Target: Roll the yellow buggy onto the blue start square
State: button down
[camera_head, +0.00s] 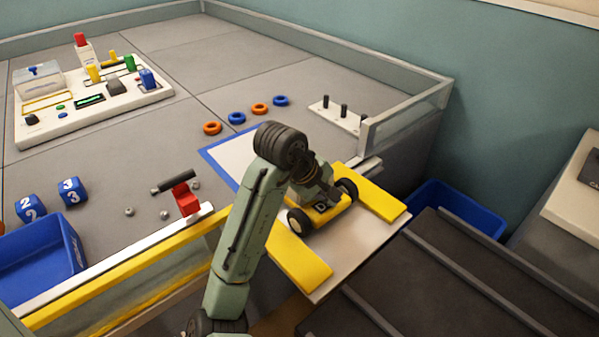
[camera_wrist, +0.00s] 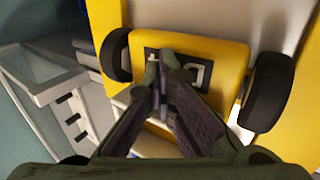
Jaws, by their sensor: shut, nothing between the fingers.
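The yellow buggy (camera_head: 326,212) with black wheels stands on a white board with yellow side strips (camera_head: 304,262) at the table's front edge. It fills much of the wrist view (camera_wrist: 205,55), where a dark plate with pale marks shows on its body. The blue-bordered white square (camera_head: 228,158) lies on the grey table, just behind the board; my arm hides part of it. My gripper (camera_wrist: 165,85) is shut and empty, its fingertips over the dark plate on the buggy. I cannot tell whether they touch it. In the head view my wrist partly covers the buggy.
Orange and blue rings (camera_head: 237,118) and a white peg board (camera_head: 338,115) lie behind the square. A clear low wall (camera_head: 405,112) runs along the right. A red clamp (camera_head: 186,198) sits on the front edge, left of my arm. A blue bin (camera_head: 458,208) is at right.

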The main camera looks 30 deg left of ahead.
jog(key=shift+w+a+f+p, duration=0.1)
jog(key=shift+w+a+p, duration=0.45)
jog(key=shift+a, duration=0.9)
jog(key=shift+w+a+p, duration=0.4)
jog(key=shift+w+a, duration=0.2)
jog(key=shift+a, duration=0.9)
jog(key=shift+w+a+f+p, duration=0.1)
jog(key=shift+w+a+p, duration=0.45)
jog(key=shift+a, duration=0.9)
jog(key=shift+w+a+r+p, duration=0.1)
jog(key=shift+w+a+p, duration=0.2)
jog(key=shift+a, duration=0.4)
jog(key=shift+w+a+f+p, duration=0.1)
jog(key=shift+w+a+p, duration=0.15)
jog(key=shift+a, duration=0.4)
jog(key=shift+w+a+r+p, duration=0.1)
jog(key=shift+w+a+p, duration=0.2)
jog(key=shift+a, duration=0.4)
jog(key=shift+w+a+p, duration=0.3)
jog(key=shift+a, duration=0.35)
jog(key=shift+w+a+p, duration=0.25)
jog(key=shift+a, duration=0.4)
jog(key=shift+a+r, duration=0.1)
jog(key=shift+r, duration=0.05)
